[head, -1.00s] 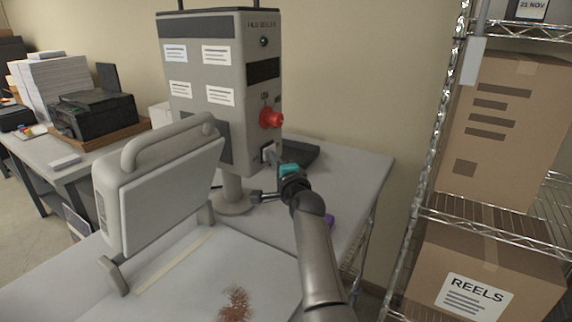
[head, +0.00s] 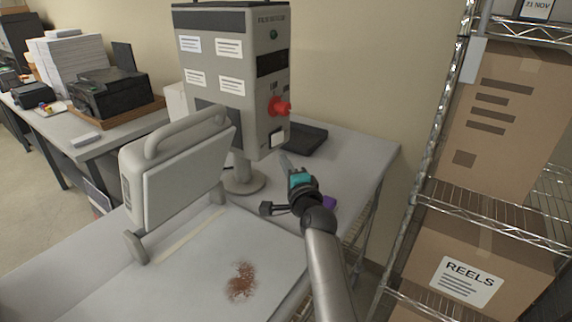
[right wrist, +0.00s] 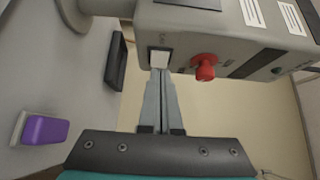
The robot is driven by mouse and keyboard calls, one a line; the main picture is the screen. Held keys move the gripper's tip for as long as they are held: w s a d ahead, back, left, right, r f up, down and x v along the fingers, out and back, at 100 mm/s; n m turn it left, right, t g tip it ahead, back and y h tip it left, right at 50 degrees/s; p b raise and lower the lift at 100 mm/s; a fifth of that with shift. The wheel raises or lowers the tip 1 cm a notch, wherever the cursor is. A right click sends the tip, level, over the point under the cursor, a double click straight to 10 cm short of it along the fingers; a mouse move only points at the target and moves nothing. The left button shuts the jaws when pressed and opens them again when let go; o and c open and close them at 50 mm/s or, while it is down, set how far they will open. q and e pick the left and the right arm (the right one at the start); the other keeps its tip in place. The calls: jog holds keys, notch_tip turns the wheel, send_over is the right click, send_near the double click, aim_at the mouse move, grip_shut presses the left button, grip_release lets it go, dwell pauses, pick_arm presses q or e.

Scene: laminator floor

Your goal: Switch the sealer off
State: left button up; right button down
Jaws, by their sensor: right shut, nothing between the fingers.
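The sealer (head: 215,118) is a tall grey box on a round post, with a red knob (head: 279,106) and a dark display on its narrow front. A white rocker switch (head: 277,139) sits low on that front, below the knob; it also shows in the right wrist view (right wrist: 159,58). A small dark green lamp (head: 273,34) is near the top; I cannot tell if it is lit. My right gripper (head: 284,157) is shut and empty, its fingertips just below the switch and apart from it in the head view. My left gripper is out of view.
A black tray (head: 306,140) lies behind my gripper. A purple-topped block (right wrist: 45,130) lies beside it. Wire shelving with cartons (head: 465,265) stands right.

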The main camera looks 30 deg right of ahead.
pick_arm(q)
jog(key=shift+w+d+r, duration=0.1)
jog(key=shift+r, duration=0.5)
pick_arm(e)
jog(key=s, duration=0.1)
jog(key=s+a, duration=0.2)
jog(key=s, duration=0.1)
jog(key=shift+s, duration=0.1)
